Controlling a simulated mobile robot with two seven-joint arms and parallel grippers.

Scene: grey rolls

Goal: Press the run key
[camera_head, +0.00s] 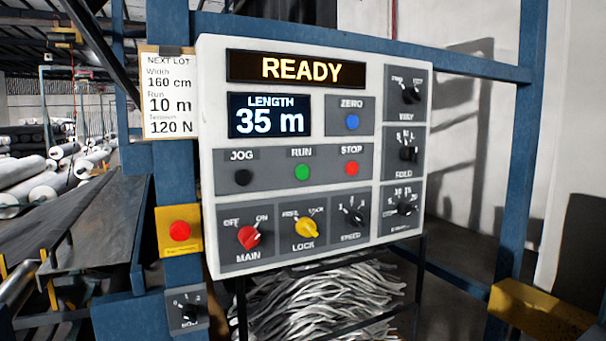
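The white control panel (415,230) fills the middle of the head view on a blue frame. The run key is a round green button (302,173) labelled RUN, between the black JOG button (243,177) and the red STOP button (352,168). The upper display (298,69) reads READY. The length display (269,116) reads 35 m. A blue ZERO button (352,122) sits beside it. A paper card (168,97) headed NEXT LOT lists width 160 cm, run 10 m and 120 N. Neither gripper shows in the view.
A red MAIN knob (249,237) and yellow LOCK knob (306,228) sit below the keys. Several black dials line the right side. A red button on a yellow box (180,232) is at the left post. A blue post (519,150) stands right.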

